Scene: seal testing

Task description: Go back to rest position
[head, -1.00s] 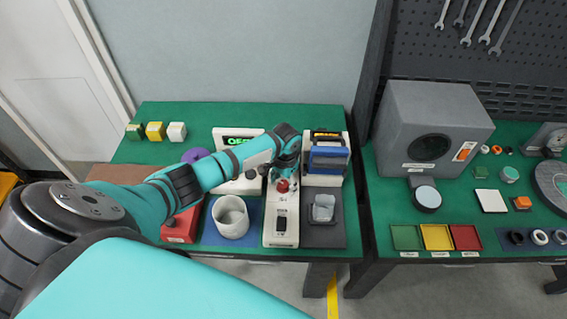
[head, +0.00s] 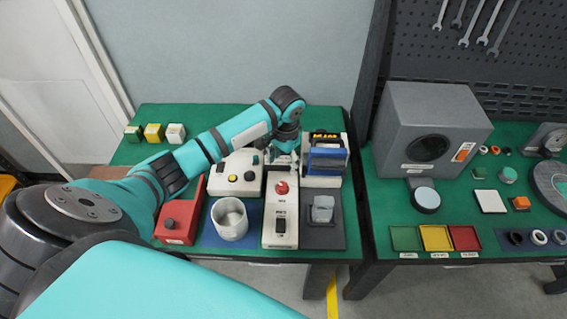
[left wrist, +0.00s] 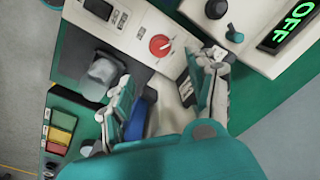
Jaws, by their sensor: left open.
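My left gripper (head: 293,160) hangs from the raised left arm above the far part of the white switch box (head: 281,235), which has a red knob (head: 282,187) on top. In the left wrist view its two fingers (left wrist: 172,95) are spread apart with nothing between them. The red knob (left wrist: 161,45) shows there uncovered, apart from the fingers. My right gripper is in neither view.
Near the arm are a white cup (head: 229,219), a red box (head: 180,222), a grey block holding a clear piece (head: 323,208) and a blue-fronted unit (head: 327,160). A green OFF display (left wrist: 292,25) is lit. A second bench with a grey speaker-like box (head: 432,125) stands right.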

